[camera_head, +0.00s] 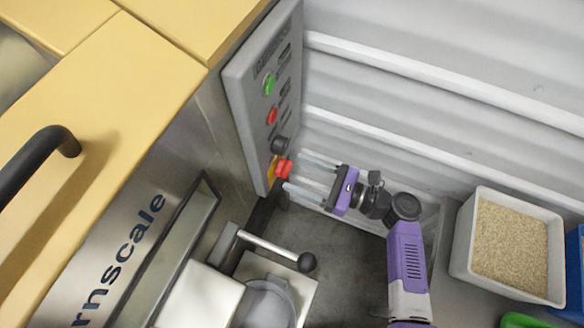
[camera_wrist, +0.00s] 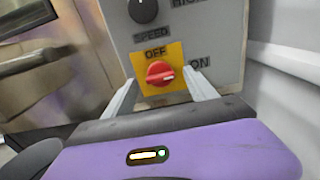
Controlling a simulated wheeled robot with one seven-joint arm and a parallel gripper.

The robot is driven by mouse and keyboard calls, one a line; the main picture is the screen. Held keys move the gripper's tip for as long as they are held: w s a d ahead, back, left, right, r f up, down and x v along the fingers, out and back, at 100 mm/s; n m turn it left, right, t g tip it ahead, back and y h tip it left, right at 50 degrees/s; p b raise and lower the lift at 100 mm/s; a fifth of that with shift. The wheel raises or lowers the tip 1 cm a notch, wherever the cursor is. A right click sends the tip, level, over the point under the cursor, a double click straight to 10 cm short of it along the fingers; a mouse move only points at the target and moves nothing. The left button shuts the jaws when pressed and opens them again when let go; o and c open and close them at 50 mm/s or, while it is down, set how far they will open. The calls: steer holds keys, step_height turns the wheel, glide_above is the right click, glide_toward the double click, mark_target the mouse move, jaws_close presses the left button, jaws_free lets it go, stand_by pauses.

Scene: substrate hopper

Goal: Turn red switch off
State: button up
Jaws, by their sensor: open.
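The red switch (camera_wrist: 160,74) is a round red knob on a yellow plate (camera_wrist: 174,54), with OFF printed above it and ON to its right. Its white mark points right, toward ON. In the head view, the red switch (camera_head: 283,168) is at the bottom of the grey control panel (camera_head: 257,85). My gripper (camera_head: 294,174) is open at the panel, its two fingers reaching toward the switch. In the wrist view, my gripper's fingers (camera_wrist: 161,90) stand to the left and right of the knob. I cannot tell whether they touch it.
A green button (camera_head: 269,84), a red button (camera_head: 271,115) and a black speed knob (camera_head: 280,144) sit higher on the panel. A white bin of grain (camera_head: 466,232) is at the right.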

mark_target(283, 169)
steer(key=shift+x, duration=1.35)
steer(key=c, duration=1.4)
